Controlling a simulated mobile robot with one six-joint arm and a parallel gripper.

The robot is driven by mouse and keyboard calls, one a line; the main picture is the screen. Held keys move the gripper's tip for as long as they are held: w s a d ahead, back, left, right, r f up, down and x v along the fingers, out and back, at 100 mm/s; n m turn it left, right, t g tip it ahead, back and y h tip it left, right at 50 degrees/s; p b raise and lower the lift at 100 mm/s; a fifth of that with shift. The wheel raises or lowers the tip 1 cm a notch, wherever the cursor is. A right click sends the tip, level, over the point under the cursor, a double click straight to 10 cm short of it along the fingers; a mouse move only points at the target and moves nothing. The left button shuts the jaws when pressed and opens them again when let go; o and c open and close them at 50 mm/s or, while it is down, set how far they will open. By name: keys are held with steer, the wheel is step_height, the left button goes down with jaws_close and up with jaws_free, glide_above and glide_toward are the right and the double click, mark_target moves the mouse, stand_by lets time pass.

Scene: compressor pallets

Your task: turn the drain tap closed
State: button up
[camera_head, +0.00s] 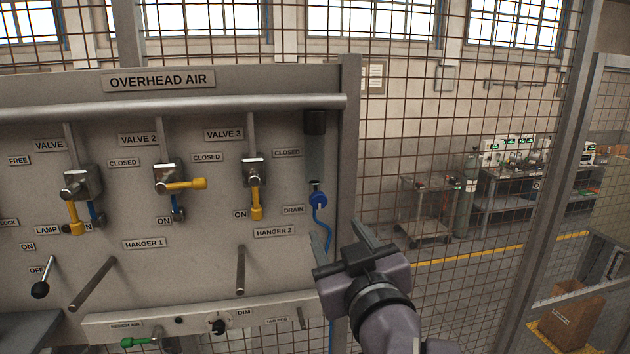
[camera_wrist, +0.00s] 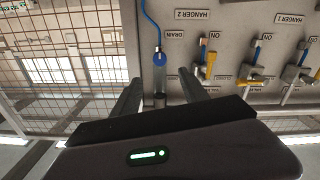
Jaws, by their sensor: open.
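The drain tap (camera_head: 318,200) is a small blue knob under the grey filter bowl (camera_head: 315,157) at the panel's right end. A blue hose hangs from it, and the DRAIN label (camera_head: 293,210) is at its left. In the wrist view, which is upside down, the blue tap (camera_wrist: 159,59) shows between the lines of my two fingers. My gripper (camera_head: 340,240) is open and empty, below and slightly right of the tap in the head view, apart from it. It also shows in the wrist view (camera_wrist: 158,80). I cannot tell the tap's turn position.
The overhead air panel (camera_head: 210,220) carries yellow-handled valves: valve 1 (camera_head: 75,217) and valve 3 (camera_head: 256,205) point down, valve 2 (camera_head: 186,184) points right. The hanger 2 peg (camera_head: 241,270) sticks out left of my gripper. Wire mesh (camera_head: 440,130) stands right of the panel.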

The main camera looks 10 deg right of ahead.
mark_target(319, 202)
steer(key=w+p, duration=0.6)
steer(key=w, duration=0.7)
steer(key=shift+p, duration=0.4)
steer(key=shift+c, duration=0.4)
jaws_close()
